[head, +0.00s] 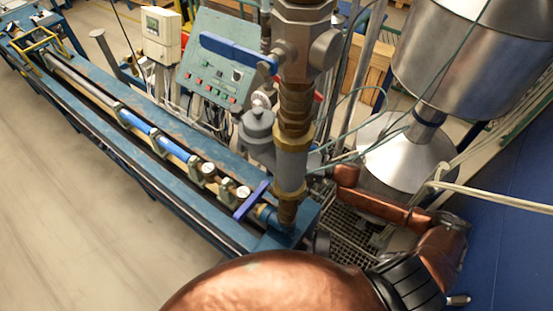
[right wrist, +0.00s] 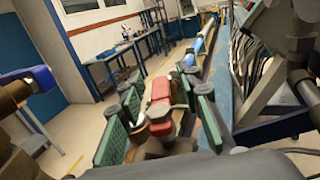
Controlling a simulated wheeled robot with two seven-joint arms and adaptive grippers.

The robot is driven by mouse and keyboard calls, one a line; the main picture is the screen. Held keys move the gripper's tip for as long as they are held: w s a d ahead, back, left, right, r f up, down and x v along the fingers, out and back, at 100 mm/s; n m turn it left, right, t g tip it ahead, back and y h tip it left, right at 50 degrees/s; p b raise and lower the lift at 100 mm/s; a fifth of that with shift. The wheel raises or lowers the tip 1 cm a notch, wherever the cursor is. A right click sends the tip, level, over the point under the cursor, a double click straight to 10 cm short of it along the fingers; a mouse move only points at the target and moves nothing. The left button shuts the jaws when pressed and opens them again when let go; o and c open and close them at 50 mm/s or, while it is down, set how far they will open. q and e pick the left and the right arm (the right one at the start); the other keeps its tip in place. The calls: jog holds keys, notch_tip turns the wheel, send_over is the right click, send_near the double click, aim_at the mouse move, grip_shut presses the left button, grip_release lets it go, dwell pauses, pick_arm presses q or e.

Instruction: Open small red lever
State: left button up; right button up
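My right gripper (right wrist: 162,105) shows in the right wrist view with its green-padded fingers spread apart. A small red lever (right wrist: 160,89) lies in the gap between them, with brass and dark valve parts just below it. The fingers do not appear closed on it. In the head view, a sliver of red (head: 318,96) shows beside the vertical pipe; I cannot tell whether it is the same lever. My copper right arm reaches in from the lower right, its front end behind the pipe, so the right fingers are hidden there. My left gripper is not in view.
The vertical pipe (head: 291,170) stands in the middle, with a large blue lever (head: 238,52) high up and a smaller blue lever (head: 251,201) low down. A control panel (head: 215,62) stands behind the blue bench. A steel tank (head: 458,60) is at right. Floor at left is clear.

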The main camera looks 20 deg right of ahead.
grip_shut()
dwell(0.3)
dwell(0.4)
